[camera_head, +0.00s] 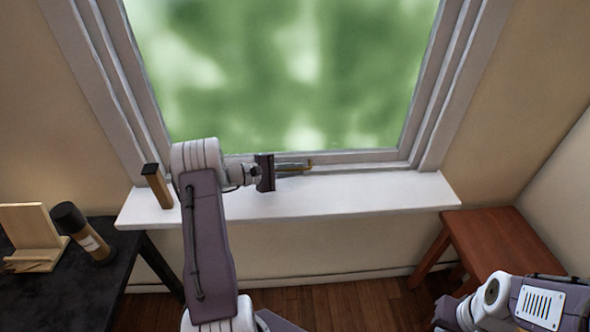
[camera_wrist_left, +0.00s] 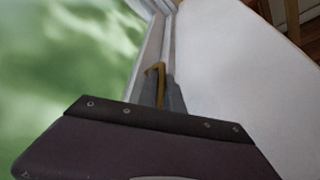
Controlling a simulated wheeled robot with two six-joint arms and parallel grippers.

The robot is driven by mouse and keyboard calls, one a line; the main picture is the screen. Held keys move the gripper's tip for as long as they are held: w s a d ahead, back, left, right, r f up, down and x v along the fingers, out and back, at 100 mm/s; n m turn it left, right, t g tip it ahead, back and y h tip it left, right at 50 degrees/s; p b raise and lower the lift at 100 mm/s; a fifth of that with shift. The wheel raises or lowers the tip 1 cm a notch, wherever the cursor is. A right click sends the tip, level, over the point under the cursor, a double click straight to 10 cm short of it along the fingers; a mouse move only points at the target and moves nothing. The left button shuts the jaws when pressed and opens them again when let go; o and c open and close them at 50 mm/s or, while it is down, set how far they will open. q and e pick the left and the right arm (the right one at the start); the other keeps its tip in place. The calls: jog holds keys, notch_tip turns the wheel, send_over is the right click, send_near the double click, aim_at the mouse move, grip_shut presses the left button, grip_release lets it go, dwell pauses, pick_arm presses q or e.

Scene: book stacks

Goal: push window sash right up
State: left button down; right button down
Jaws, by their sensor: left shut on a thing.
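The window sash (camera_head: 372,156) has a white frame around a pane with blurred green behind it. Its bottom rail sits low, close above the white sill (camera_head: 350,198). A small brass handle (camera_head: 308,164) is on the bottom rail. My left gripper (camera_head: 292,168) lies at the rail, its fingers shut on the brass handle. In the left wrist view the handle (camera_wrist_left: 158,72) shows at the fingertips, beside the sash frame, and my gripper's body hides the rest. My right arm is at the lower right of the head view; its gripper's fingers are not visible.
A small upright block (camera_head: 157,187) stands at the sill's left end. A black table (camera_head: 60,290) at left bears a dark bottle (camera_head: 82,232) and a light wooden stand (camera_head: 30,226). A red-brown stool (camera_head: 500,240) stands at right. The sill's right half is clear.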

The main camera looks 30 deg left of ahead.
pick_arm(q)
notch_tip(320, 180, up, 26)
jog(key=p, duration=1)
jog(key=shift+f, duration=0.25)
jog(key=c, duration=1.5)
grip_release()
jog(key=shift+f, duration=0.1)
jog(key=b, duration=0.1)
send_near(295, 96)
jog(key=s+d+r, duration=0.1)
jog(key=s, duration=0.1)
jog(key=s+d+r, duration=0.1)
jog(key=d, duration=0.1)
jog(key=shift+s+r, duration=0.15)
jog(key=shift+s, duration=0.25)
jog(key=shift+d, duration=0.1)
